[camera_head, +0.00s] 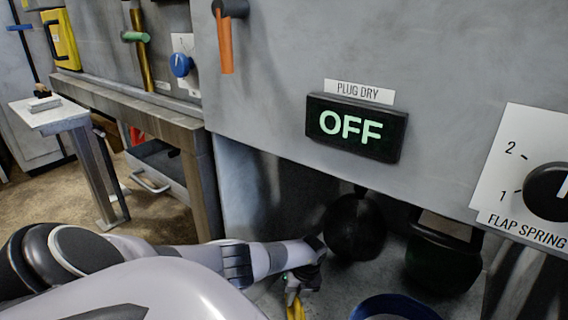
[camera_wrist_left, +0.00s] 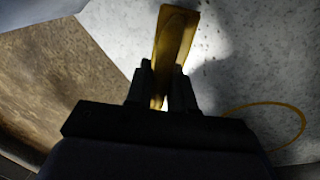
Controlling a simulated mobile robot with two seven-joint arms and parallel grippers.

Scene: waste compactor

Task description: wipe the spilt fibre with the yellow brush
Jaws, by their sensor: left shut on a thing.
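My left gripper (camera_head: 303,272) reaches low under the grey machine, beside a dark round thing. It is shut on the yellow brush (camera_head: 295,305), which points down and is partly cut off by my arm. In the left wrist view the brush (camera_wrist_left: 172,45) stands out between the two dark fingers (camera_wrist_left: 163,88), over a pale speckled floor. Its lower end is hard to make out. I cannot pick out the spilt fibre with certainty; dark specks show on the pale floor. My right gripper is not in view.
A dark ball-like thing (camera_head: 355,227) and a dark green container (camera_head: 442,254) stand under the machine (camera_head: 270,110). A blue ring (camera_head: 392,306) lies at the bottom edge. A yellow ring (camera_wrist_left: 302,122) shows on the floor in the wrist view. A metal bench (camera_head: 150,110) is at the left.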

